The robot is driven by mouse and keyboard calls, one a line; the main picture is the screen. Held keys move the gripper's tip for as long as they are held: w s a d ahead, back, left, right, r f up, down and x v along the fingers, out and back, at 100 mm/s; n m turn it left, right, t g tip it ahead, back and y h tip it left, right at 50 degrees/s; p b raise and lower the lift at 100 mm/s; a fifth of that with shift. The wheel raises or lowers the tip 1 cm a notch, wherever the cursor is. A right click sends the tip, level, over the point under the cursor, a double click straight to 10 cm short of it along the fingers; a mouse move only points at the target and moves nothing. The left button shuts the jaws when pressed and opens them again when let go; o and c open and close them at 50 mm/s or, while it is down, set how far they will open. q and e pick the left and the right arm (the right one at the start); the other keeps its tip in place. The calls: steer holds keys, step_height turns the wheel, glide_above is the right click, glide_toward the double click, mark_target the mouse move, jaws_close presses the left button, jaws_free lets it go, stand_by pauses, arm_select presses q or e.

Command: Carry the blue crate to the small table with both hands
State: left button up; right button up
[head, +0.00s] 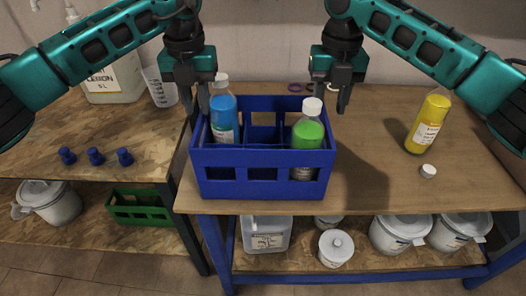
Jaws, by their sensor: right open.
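The blue crate (262,158) stands upright on the blue-framed wooden bench (385,180), near its left end. A blue bottle (223,115) and a green bottle (307,135), both white-capped, stand in separate compartments of it. My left gripper (195,106) points down at the crate's left side with its fingers apart; whether they touch the wall is unclear. My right gripper (339,100) is open and points down just beyond the crate's right side, holding nothing. A lower wooden table (130,120) is at the left; I cannot tell whether it is the small table.
A yellow bottle (428,122) and a white cap (428,171) are on the bench's right side. The left table holds a white jug (113,82), a clear beaker (160,88) and blue knobs (95,156). Drums and a green crate (140,207) sit on lower shelves.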

mark_target(200, 118)
arm_select(q)
step_height(200, 118, down, 7)
steer(key=shift+r, duration=0.15)
arm_select(e)
step_height(200, 118, down, 7)
steer(key=shift+r, duration=0.2)
arm_select(q)
steer(key=shift+c, duration=0.2)
jaws_close()
arm_select(e)
steer(key=c, duration=0.5)
jaws_close()
arm_select(q)
steer(key=shift+w+r, duration=0.1)
steer(key=shift+r, duration=0.05)
arm_select(e)
steer(key=shift+w+r, duration=0.1)
